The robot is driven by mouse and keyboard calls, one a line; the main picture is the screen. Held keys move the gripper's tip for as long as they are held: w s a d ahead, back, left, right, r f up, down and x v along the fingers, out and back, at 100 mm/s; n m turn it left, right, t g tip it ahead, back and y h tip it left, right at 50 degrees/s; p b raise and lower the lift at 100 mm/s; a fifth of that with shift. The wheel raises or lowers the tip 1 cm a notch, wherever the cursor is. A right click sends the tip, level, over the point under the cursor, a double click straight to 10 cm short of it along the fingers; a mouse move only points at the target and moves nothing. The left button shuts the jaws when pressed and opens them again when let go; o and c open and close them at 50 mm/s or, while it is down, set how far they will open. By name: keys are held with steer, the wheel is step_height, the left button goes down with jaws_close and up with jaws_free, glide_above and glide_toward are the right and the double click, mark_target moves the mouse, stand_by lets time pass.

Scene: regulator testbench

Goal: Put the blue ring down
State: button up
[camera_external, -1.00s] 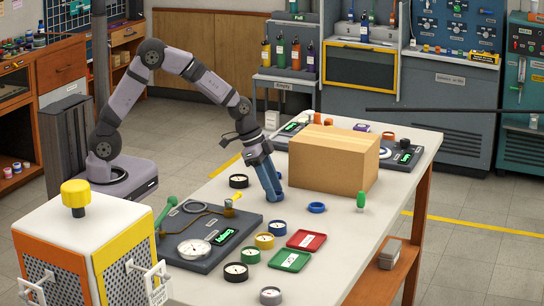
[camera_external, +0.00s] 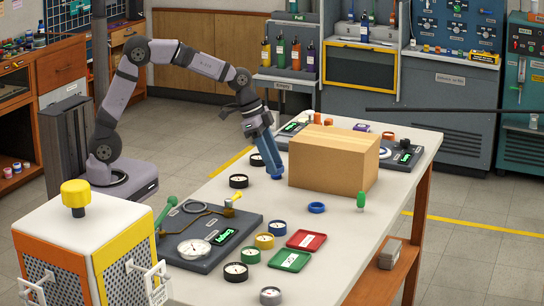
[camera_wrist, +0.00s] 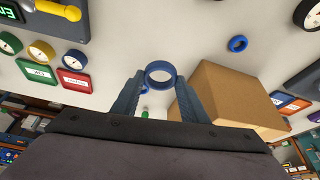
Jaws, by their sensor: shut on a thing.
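In the wrist view, a blue ring (camera_wrist: 160,64) sits between the two fingertips of my gripper (camera_wrist: 159,80), which is shut on it. The white tabletop shows through its opening. In the external view, my gripper (camera_external: 275,172) points down over the table, close to the left face of the cardboard box. The held ring is hard to tell from the blue fingers there.
The cardboard box (camera_external: 335,160) stands right of my gripper. A black-rimmed gauge (camera_external: 239,181) lies to the left. Red (camera_external: 306,239) and green (camera_external: 289,260) trays, several gauges and a dark instrument board (camera_external: 225,228) lie nearer the front. A green peg (camera_external: 361,200) stands at right.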

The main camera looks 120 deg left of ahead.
steer(key=w+a+r+n+p, duration=0.1)
steer(key=a+r+p, duration=0.1)
steer(key=a+r, duration=0.1)
steer(key=w+a+r+n+p, duration=0.1)
steer(key=w+a+r+p, duration=0.1)
steer(key=a+r+p, duration=0.1)
steer(key=w+a+r+p, duration=0.1)
steer(key=a+r+p, duration=0.2)
steer(key=a+r, duration=0.1)
steer(key=shift+w+a+r+n+g+y, duration=0.2)
steer(key=shift+r+n+g+y, duration=0.15)
steer(key=shift+r, duration=0.3)
steer(key=w+a+r+n+y+p, duration=0.1)
steer(key=a+r+n+p, duration=0.2)
steer(key=a+r+p, duration=0.4)
glide_toward(320, 132)
steer(key=shift+p+x, duration=0.45)
steer(key=shift+x, duration=2.4)
steer(key=shift+f+g, duration=0.2)
steer(key=shift+g, duration=0.05)
steer(key=o, duration=1)
